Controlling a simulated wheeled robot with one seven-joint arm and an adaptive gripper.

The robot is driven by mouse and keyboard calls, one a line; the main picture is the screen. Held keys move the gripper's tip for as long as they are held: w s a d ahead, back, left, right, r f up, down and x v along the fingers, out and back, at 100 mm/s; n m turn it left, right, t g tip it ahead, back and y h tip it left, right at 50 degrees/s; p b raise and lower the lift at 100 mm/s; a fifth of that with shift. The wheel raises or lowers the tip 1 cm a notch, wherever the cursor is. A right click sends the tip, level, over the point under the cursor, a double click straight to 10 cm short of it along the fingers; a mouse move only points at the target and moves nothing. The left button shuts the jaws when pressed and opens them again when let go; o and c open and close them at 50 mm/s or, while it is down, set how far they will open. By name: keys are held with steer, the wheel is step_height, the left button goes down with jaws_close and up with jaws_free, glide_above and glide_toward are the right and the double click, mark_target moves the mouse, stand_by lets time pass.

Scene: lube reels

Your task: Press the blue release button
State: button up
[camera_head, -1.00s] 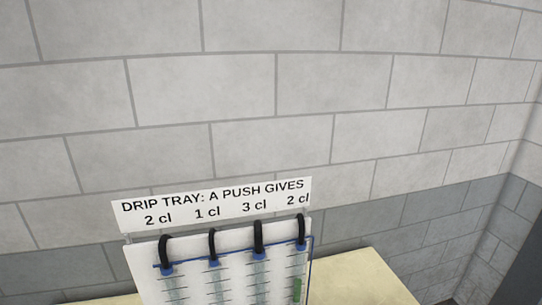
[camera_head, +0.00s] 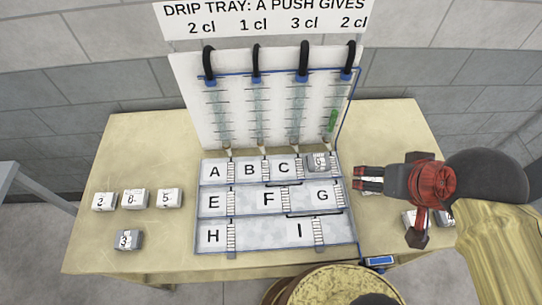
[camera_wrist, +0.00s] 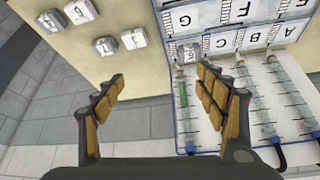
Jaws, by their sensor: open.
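My gripper (camera_head: 390,208) is open and empty over the right part of the table, above and behind that piece. In the wrist view the two fingers stand wide apart (camera_wrist: 160,78) with nothing between them. The lettered board (camera_head: 255,236) has fields A to I, with a numbered tile (camera_head: 318,162) on the field right of C.
The upright panel (camera_head: 185,90) with several tubes and black hoses stands behind the board. Several numbered tiles lie left, including tile 3 (camera_head: 128,240); others lie right, partly hidden by my gripper. A sign (camera_head: 262,20) hangs above. The table's (camera_head: 135,160) back left is clear.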

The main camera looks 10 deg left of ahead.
steer(key=c, duration=0.4)
steer(key=c, duration=1.4)
jaws_close()
stand_by(0.8)
